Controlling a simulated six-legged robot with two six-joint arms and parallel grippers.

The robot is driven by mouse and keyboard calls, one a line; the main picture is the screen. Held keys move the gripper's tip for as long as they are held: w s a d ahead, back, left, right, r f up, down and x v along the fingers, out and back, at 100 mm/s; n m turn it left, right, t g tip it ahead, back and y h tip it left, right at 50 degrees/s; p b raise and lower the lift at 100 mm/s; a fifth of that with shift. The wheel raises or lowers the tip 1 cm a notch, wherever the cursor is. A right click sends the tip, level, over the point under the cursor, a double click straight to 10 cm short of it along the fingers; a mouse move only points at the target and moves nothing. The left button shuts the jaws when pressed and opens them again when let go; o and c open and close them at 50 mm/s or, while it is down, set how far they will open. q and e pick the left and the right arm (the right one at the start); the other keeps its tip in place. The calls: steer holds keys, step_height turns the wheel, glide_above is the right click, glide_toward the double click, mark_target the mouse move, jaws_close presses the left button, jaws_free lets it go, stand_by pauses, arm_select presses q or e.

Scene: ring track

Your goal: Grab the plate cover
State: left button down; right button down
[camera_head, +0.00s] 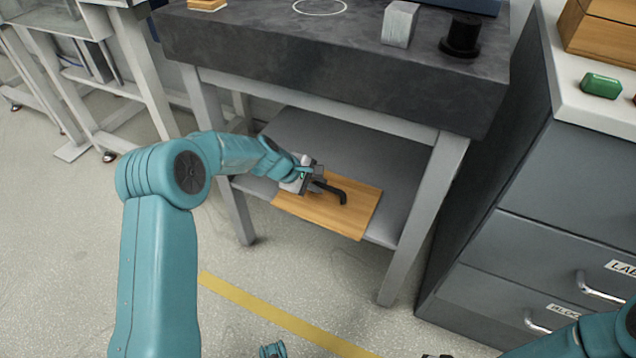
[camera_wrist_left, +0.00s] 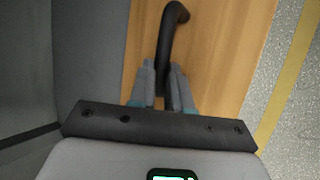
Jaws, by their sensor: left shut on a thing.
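The plate cover is a flat wooden board (camera_head: 350,219) with a black bent handle (camera_head: 338,193). It lies on the lower shelf of the grey table, its front part at the shelf's edge. My left gripper (camera_head: 317,185) reaches in under the tabletop from the left and is shut on the handle. In the left wrist view the board (camera_wrist_left: 222,60) fills the middle, and the fingers (camera_wrist_left: 165,82) close on the black handle (camera_wrist_left: 174,24) from both sides. The handle's far end curves beyond the fingertips. My right forearm shows only at the bottom right corner; no right fingers can be made out.
The thick dark tabletop (camera_head: 330,70) overhangs the shelf (camera_head: 300,135). Table legs (camera_head: 428,215) stand on both sides of the opening. A grey drawer cabinet (camera_head: 545,210) stands close on the right. The floor in front is clear, with a yellow stripe (camera_head: 280,318).

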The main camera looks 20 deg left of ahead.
arm_select(q)
steer(key=shift+w, duration=0.1)
steer(key=c, duration=1)
jaws_free()
steer(key=shift+w+d, duration=0.1)
steer(key=shift+p+v, duration=2.9)
steer(key=shift+v, duration=5.25)
arm_select(e)
step_height(320, 180, up, 6)
steer(key=s+g, duration=0.1)
steer(key=s, duration=0.2)
steer(key=shift+a+f, duration=0.25)
steer(key=shift+a, duration=0.2)
